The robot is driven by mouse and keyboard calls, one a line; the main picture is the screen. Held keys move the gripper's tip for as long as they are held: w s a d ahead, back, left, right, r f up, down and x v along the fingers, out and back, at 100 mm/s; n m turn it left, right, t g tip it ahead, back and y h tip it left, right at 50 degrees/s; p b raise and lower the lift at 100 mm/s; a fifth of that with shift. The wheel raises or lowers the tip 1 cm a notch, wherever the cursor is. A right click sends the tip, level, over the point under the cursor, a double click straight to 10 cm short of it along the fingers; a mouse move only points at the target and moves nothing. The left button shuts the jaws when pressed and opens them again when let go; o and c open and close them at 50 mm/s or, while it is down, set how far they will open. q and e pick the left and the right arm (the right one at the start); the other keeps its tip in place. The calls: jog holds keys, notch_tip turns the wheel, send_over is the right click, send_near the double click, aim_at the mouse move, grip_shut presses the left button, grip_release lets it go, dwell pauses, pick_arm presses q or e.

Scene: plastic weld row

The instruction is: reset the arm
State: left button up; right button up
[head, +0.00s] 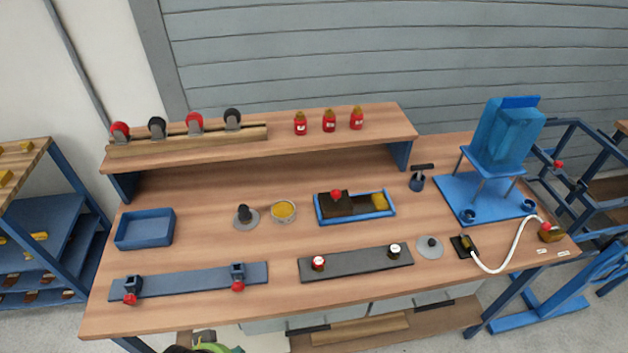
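I cannot tell how either arm is posed or whether a gripper holds anything. A dark and green shape (212,346) is cut off at the bottom edge; I cannot tell what it is.
The bench carries a blue tray (145,229), a blue clamp strip (190,283), a grey plate with two knobs (356,264), a blue-rimmed tray (355,207) and a blue stand (485,199). A raised shelf (262,138) holds several red bottles. A blue rack (45,225) stands left.

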pick_arm(q)
jog(key=s+f+g+b, duration=0.1)
jog(key=s+f, duration=0.1)
jog(key=f, duration=0.9)
jog(key=s+f, duration=0.2)
jog(key=f, duration=0.9)
jog(key=s+a+f+g, duration=0.1)
jog(key=s+a+f, duration=0.2)
jog(key=s+f, duration=0.9)
jog(key=s+b, duration=0.1)
jog(key=s, duration=0.1)
jog(key=shift+s+f, duration=0.2)
jog(key=shift+s, duration=0.2)
jog(key=shift+o, duration=0.4)
jog(key=shift+a+m, duration=0.1)
jog(key=shift+m, duration=0.2)
